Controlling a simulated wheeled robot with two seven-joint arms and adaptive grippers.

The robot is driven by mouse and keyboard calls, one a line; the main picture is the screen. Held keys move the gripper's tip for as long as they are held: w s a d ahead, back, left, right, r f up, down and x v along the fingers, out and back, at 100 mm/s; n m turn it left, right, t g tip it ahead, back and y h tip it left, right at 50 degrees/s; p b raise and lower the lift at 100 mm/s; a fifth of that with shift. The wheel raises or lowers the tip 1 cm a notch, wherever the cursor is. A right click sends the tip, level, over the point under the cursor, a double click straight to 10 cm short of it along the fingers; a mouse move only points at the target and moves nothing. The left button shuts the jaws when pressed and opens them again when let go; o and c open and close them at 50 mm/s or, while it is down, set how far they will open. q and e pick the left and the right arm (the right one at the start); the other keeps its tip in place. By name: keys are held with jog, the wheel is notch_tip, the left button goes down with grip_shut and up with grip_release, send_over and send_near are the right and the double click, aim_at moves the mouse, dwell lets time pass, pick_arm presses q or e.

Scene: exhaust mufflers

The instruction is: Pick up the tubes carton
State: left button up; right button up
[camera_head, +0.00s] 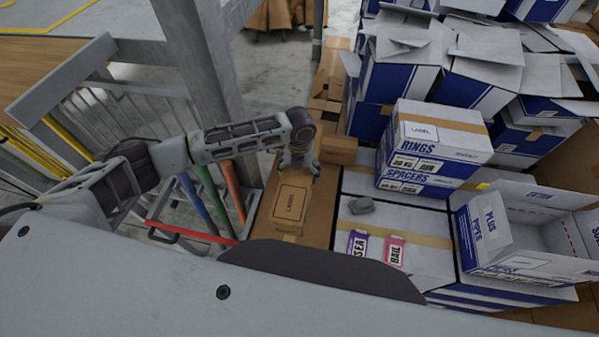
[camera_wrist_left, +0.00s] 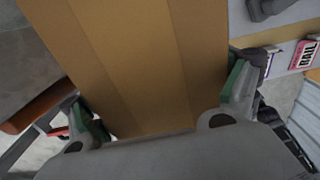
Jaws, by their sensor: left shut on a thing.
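A long brown carton (camera_head: 290,202) with a printed label panel lies left of the white boxes in the head view; I cannot read the word tubes on it. My left gripper (camera_head: 297,165) is at its far end. In the left wrist view the brown carton (camera_wrist_left: 140,60) fills the space between the green-padded fingers of the left gripper (camera_wrist_left: 163,100), one finger on each side. The left gripper is shut on this carton. Whether it is lifted off what lies under it, I cannot tell. My right gripper is not in view.
A small brown box (camera_head: 338,150) stands close to the right of the left gripper. Blue-and-white cartons marked RINGS (camera_head: 430,140) and an open one marked PLUS PIPES (camera_head: 490,235) stand further right. A grey post (camera_head: 205,70) and a rack of coloured tubes (camera_head: 208,205) are left.

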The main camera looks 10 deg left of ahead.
pick_arm(q)
jog(key=shift+r+p, duration=0.45)
jog(key=shift+r, duration=0.8)
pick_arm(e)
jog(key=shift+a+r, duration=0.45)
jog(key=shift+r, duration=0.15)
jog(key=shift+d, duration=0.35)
